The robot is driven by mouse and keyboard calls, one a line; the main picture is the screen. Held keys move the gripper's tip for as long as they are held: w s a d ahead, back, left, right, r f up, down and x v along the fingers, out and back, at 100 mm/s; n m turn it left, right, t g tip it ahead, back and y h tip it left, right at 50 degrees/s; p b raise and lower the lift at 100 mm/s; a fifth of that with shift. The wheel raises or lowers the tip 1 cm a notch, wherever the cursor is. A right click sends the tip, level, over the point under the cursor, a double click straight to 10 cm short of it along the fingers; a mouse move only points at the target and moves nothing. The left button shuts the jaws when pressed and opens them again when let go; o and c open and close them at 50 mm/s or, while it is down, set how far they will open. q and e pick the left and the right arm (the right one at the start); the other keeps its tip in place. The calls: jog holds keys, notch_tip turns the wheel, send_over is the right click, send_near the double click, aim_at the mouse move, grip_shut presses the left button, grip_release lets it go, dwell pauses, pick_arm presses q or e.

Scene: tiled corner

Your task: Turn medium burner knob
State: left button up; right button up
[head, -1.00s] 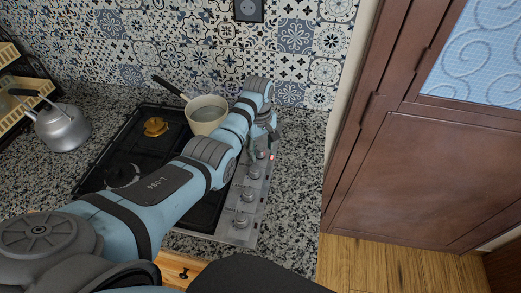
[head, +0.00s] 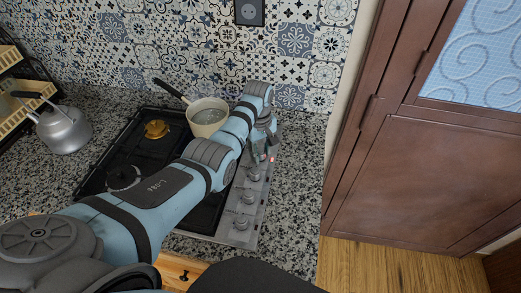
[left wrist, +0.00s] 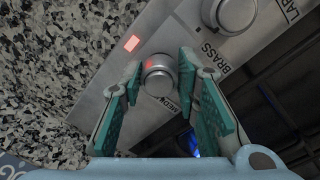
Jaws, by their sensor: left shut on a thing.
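The medium burner knob (left wrist: 158,75) is a round silver knob with a red mark beside it, and its printed label is partly covered. My left gripper (left wrist: 160,79) has a teal finger on each side of it and is shut on it. In the head view my left gripper (head: 263,146) reaches down to the far end of the stove's steel control strip (head: 264,192). The knob it holds is hidden there by the gripper. A blue flame (left wrist: 194,146) shows below the fingers in the wrist view. My right gripper is not in view.
Several other knobs (head: 247,195) line the strip. A larger knob (left wrist: 232,13) is close to the gripper. A cream pot (head: 207,119) of liquid stands on the back burner. A grey kettle (head: 62,128) is at the left. Granite counter (head: 295,160) right of the stove is clear.

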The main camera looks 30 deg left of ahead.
aim_at(259, 150)
pick_arm(q)
jog(key=shift+s+r+m+p, duration=0.1)
jog(key=shift+m+p, duration=0.4)
jog(key=shift+m, duration=0.3)
jog(key=m+p, duration=0.1)
jog(key=m, duration=0.1)
jog(key=shift+a+m, duration=0.1)
jog(key=shift+m, duration=0.2)
jog(key=m, duration=0.2)
jog(key=shift+m, duration=2.2)
jog(key=o, duration=0.9)
jog(key=shift+f, duration=0.2)
jog(key=shift+c, duration=0.2)
jog(key=o, duration=0.3)
jog(key=shift+a+r, duration=0.1)
jog(key=shift+r, duration=0.05)
notch_tip(259, 150, up, 12)
jog(key=shift+a, duration=0.15)
